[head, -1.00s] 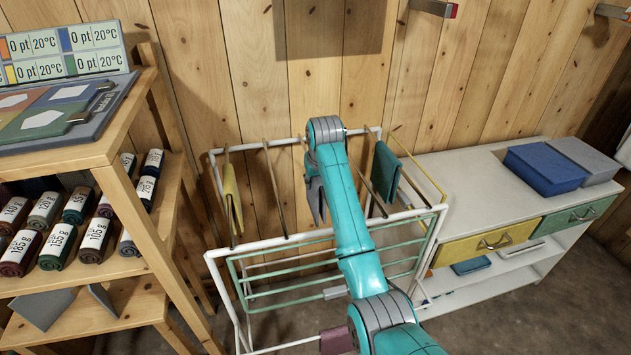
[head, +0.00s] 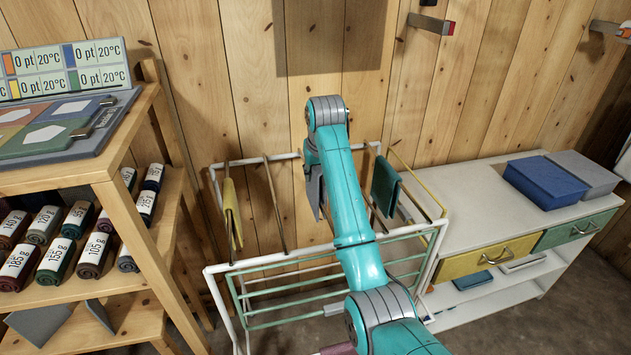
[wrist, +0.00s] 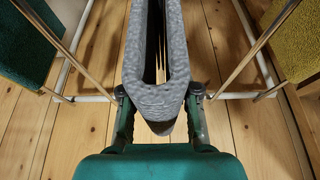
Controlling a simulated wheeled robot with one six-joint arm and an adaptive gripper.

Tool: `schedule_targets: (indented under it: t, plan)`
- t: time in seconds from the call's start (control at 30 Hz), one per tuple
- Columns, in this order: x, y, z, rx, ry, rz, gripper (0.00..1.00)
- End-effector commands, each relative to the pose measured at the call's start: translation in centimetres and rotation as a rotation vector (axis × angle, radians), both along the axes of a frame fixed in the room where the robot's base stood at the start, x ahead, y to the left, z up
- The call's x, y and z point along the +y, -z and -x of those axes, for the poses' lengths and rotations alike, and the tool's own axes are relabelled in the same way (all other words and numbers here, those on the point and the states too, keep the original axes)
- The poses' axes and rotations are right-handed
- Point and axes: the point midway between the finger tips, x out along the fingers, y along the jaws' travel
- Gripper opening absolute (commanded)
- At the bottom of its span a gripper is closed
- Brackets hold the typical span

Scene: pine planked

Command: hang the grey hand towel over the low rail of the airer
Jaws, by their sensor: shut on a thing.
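The grey hand towel (wrist: 151,92) is folded in a long loop between my gripper's fingers in the wrist view. My gripper (wrist: 160,98) is shut on it. In the head view a part of the grey towel (head: 313,188) shows left of my teal arm, within the airer's outline; my gripper is hidden there. The airer (head: 268,264) has a white frame, wooden rails across its top and green bars lower down. In the wrist view wooden rails (wrist: 243,52) stand on both sides of the towel, apart from it. I cannot tell the towel's height against the low rail.
A yellow cloth (head: 231,212) hangs on the airer's left and a teal cloth (head: 385,186) on its right. A wooden shelf (head: 150,285) with rolled towels stands left. A white cabinet (head: 475,205) with blue and grey boxes stands right. A plank wall rises behind.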

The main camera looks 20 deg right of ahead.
Motion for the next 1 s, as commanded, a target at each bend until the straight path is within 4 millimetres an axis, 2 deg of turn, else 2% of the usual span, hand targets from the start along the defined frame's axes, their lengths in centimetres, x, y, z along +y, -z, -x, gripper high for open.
schedule_targets:
  t: [1.0]
  plan:
    - [0.0, -10.5, 0.0, -0.003, 0.0, 0.0, 0.11]
